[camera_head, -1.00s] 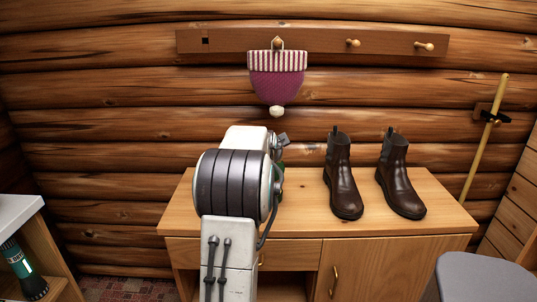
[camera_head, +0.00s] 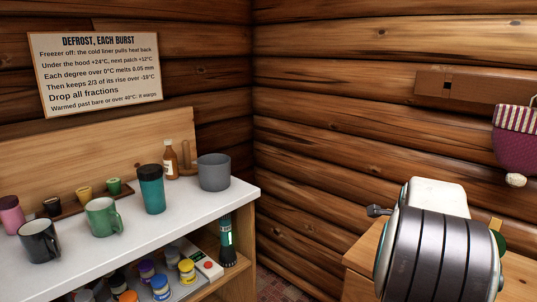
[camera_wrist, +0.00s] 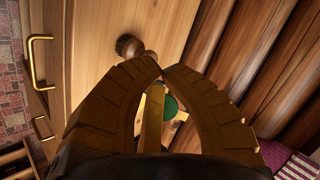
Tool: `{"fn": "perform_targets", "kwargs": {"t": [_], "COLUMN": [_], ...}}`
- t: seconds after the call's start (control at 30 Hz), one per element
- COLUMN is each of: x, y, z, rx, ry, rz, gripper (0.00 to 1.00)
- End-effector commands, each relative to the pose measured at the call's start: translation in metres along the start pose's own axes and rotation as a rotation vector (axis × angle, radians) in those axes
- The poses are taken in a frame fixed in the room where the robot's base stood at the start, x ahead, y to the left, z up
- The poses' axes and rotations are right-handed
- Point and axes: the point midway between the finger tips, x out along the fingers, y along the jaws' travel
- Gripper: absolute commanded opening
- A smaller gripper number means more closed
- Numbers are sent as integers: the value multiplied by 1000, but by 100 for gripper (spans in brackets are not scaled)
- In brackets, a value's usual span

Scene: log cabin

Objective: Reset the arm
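My arm (camera_head: 435,255) stands at the lower right of the head view, in front of the wooden cabinet; my gripper is hidden there behind it. In the wrist view, my gripper (camera_wrist: 162,70) points down over the wooden cabinet top, its two brown fingers meeting at the tips. I see nothing clearly held between them. A dark-bristled brush with a round wooden handle (camera_wrist: 133,47) shows just past the fingertips; contact cannot be told. A green round thing (camera_wrist: 170,106) and a yellow strip (camera_wrist: 152,118) show through the gap between the fingers.
A white counter (camera_head: 130,240) at the left holds a green mug (camera_head: 103,217), a dark mug (camera_head: 38,241), a teal tumbler (camera_head: 151,190) and a grey pot (camera_head: 214,172). A flashlight (camera_head: 226,240) stands on the shelf below. A knit hat (camera_head: 517,145) hangs at the right.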

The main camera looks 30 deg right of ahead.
Motion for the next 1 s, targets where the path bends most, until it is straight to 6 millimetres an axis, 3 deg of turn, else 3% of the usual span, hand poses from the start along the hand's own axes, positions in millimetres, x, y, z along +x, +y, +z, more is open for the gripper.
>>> {"fn": "perform_targets", "kwargs": {"t": [0.03, 0.2, 0.3, 0.43, 0.5, 0.63, 0.9, 0.97, 1.0], "x": [-14, -63, -97, -145, -169, -201, -242, -249, -257], "y": [1, 30, 59, 109, 138, 184, 257, 272, 267], "z": [37, 136, 186, 237, 255, 272, 277, 275, 272], "rx": [-108, -492, -737, -1078, -1253, -1514, -1920, -2001, -2014], "ry": [-57, -236, -346, -493, -566, -673, -834, -866, -869], "rz": [9, 37, 39, 20, 2, -33, -115, -134, -140], "gripper": [0, 0, 0, 0, 0, 0, 0, 0, 0]}}
